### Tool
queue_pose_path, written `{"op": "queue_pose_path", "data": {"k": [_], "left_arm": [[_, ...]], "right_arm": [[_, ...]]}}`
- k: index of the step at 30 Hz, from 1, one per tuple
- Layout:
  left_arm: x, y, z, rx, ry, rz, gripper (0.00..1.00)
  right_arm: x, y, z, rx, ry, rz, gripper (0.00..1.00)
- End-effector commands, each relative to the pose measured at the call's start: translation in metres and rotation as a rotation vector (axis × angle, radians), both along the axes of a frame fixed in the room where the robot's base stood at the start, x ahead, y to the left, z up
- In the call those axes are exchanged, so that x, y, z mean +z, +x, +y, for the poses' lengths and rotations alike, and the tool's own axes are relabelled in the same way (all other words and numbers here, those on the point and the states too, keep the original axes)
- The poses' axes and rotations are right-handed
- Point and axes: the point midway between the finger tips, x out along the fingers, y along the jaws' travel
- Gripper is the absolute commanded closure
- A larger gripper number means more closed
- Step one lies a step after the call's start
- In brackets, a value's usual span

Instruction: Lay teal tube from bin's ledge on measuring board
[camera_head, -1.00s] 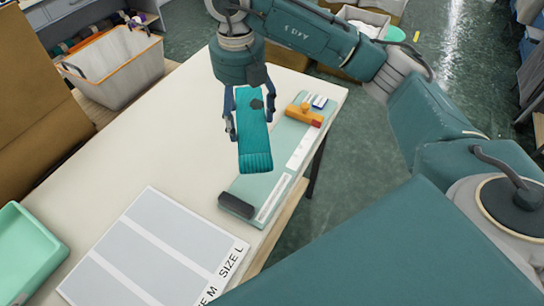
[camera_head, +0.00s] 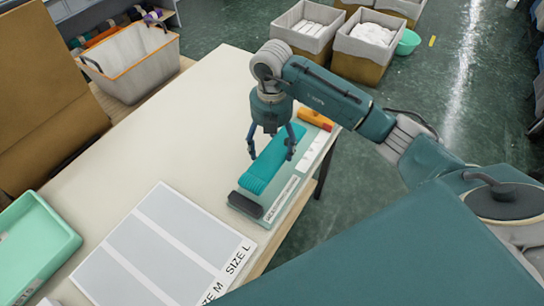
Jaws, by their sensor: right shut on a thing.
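The teal tube (camera_head: 262,176) lies lengthwise along the pale green measuring board (camera_head: 285,185) at the table's right edge. Its near ribbed end is close to the dark end block (camera_head: 245,204); whether they touch is hard to tell. My right gripper (camera_head: 271,156) points down over the tube's far part, shut on it with one finger at each side. The far end of the tube is partly hidden behind the gripper. The orange slider (camera_head: 316,119) sits at the board's far end. My left gripper is not in view.
A grey sheet with size columns (camera_head: 165,235) lies left of the board, and a green tray (camera_head: 70,240) is at the far left. An orange-rimmed bin (camera_head: 140,72) stands beyond the table. The table's middle (camera_head: 170,150) is clear.

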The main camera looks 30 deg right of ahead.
Motion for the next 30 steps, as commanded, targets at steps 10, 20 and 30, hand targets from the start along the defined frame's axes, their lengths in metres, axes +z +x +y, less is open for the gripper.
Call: {"op": "queue_pose_path", "data": {"k": [10,20,30], "left_arm": [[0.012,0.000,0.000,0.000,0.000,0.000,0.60],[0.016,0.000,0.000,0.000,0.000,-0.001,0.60],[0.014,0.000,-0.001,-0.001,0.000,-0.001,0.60]], "right_arm": [[-0.040,-0.002,0.001,0.001,0.000,0.004,0.41],[-0.067,0.000,0.000,0.002,0.000,-0.001,0.41],[-0.070,0.000,0.000,0.002,0.000,-0.001,0.11]]}}
